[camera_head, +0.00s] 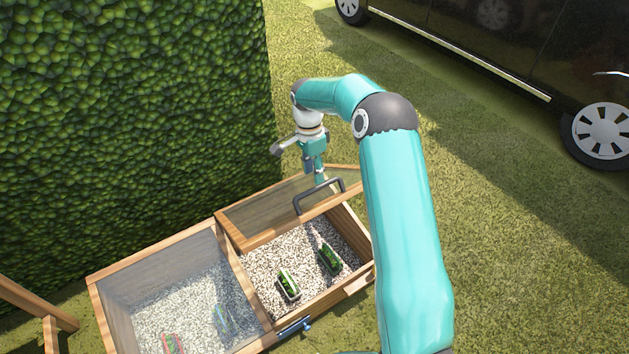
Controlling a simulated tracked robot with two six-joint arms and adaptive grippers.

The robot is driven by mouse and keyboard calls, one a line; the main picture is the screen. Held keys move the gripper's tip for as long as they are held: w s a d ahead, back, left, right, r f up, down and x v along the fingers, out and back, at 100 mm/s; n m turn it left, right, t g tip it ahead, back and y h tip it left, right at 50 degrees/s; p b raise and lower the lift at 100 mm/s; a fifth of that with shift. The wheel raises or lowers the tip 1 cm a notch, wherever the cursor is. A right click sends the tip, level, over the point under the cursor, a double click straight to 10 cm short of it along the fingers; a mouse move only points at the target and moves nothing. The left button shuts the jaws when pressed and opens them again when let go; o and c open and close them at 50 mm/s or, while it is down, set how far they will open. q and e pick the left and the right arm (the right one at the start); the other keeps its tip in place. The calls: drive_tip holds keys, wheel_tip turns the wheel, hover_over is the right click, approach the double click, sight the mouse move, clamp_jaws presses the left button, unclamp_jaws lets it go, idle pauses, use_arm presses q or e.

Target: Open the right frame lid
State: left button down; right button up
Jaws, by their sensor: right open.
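The wooden frame has two bays. The right frame lid (275,207), a glass pane in a wooden border, stands raised at the back of the right bay, which shows uncovered in front of it. Its dark handle (319,196) is on the front edge. My right gripper (319,177) is open, just above and behind the handle; whether it touches the lid I cannot tell. My right arm hides the right end of the frame. My left gripper is not in view.
The left lid (166,262) lies shut over gravel and blurred items. Two green plants in small pots (288,285) sit on gravel in the right bay. A hedge (130,110) stands close behind left; a dark car (500,50) is at upper right. Grass between is free.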

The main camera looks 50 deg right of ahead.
wheel_tip(320, 180, up, 7)
drive_tip(key=shift+w, duration=0.35)
idle(0.3)
drive_tip(key=s+a+f+n+g+y+p, duration=0.1)
drive_tip(key=s+a+f+n+p, duration=0.15)
drive_tip(key=a, duration=0.45)
drive_tip(key=s+a+f+n+g+p, duration=0.1)
drive_tip(key=s+a+f+p, duration=0.1)
drive_tip(key=a+f, duration=0.3)
drive_tip(key=s+a+f+n+g+y+p, duration=0.1)
drive_tip(key=s+a+f+n+p, duration=0.1)
drive_tip(key=a, duration=0.6)
drive_tip(key=s+a+f+n+t+y+p, duration=0.1)
drive_tip(key=s+a+f+n+t, duration=0.4)
drive_tip(key=s+a+n, duration=0.8)
wheel_tip(320, 180, down, 2)
drive_tip(key=shift+s+a+f+y+p, duration=0.15)
drive_tip(key=shift+a+y+p, duration=0.15)
drive_tip(key=shift+a+p, duration=0.5)
